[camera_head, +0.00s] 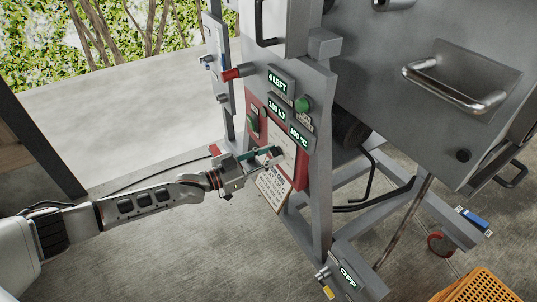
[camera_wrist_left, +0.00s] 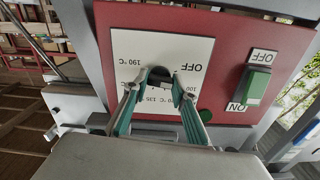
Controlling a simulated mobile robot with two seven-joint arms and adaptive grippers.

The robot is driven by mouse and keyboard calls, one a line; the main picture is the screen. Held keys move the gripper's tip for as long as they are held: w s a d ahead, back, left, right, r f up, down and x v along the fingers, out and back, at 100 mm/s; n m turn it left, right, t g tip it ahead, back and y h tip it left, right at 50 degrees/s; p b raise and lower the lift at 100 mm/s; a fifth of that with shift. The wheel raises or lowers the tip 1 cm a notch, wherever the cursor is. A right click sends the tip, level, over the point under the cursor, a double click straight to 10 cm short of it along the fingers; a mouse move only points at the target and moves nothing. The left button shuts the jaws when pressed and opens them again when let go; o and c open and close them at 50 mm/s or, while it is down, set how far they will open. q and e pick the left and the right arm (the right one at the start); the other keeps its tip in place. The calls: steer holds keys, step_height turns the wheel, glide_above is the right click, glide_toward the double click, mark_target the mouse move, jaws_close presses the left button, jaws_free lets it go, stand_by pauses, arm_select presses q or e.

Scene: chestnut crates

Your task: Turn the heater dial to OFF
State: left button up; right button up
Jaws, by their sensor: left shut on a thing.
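The heater dial (camera_wrist_left: 161,72) is a dark round knob on a white scale plate (camera_wrist_left: 200,48), which also shows in the head view (camera_head: 283,135). In the left wrist view the plate appears upside down, with OFF at the upper right of the dial, 190 °C at the upper left and lower temperatures below. My left gripper (camera_wrist_left: 160,84) is shut on the dial, one finger on each side. In the head view this gripper (camera_head: 273,156) reaches the panel from the left. The fingers partly hide the dial, and I cannot tell where its pointer stands. My right gripper is not in view.
A red panel (camera_wrist_left: 125,18) surrounds the plate. A green rocker switch (camera_wrist_left: 256,84) marked OFF and ON sits beside it. Above are green-lit displays (camera_head: 281,83) and a green button (camera_head: 302,104). A hanging sign (camera_head: 273,188) is below. An orange crate (camera_head: 478,287) stands lower right.

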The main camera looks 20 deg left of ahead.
arm_select(q)
steer(key=n, duration=0.3)
steer(key=shift+p, duration=0.3)
steer(key=shift+n, duration=1.2)
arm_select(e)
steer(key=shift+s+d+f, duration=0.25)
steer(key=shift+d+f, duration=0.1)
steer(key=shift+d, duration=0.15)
arm_select(q)
steer(key=shift+f+n, duration=0.1)
steer(key=shift+n, duration=0.3)
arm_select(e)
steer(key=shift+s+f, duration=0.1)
arm_select(q)
steer(key=o, duration=1.1)
steer(key=v, duration=1.2)
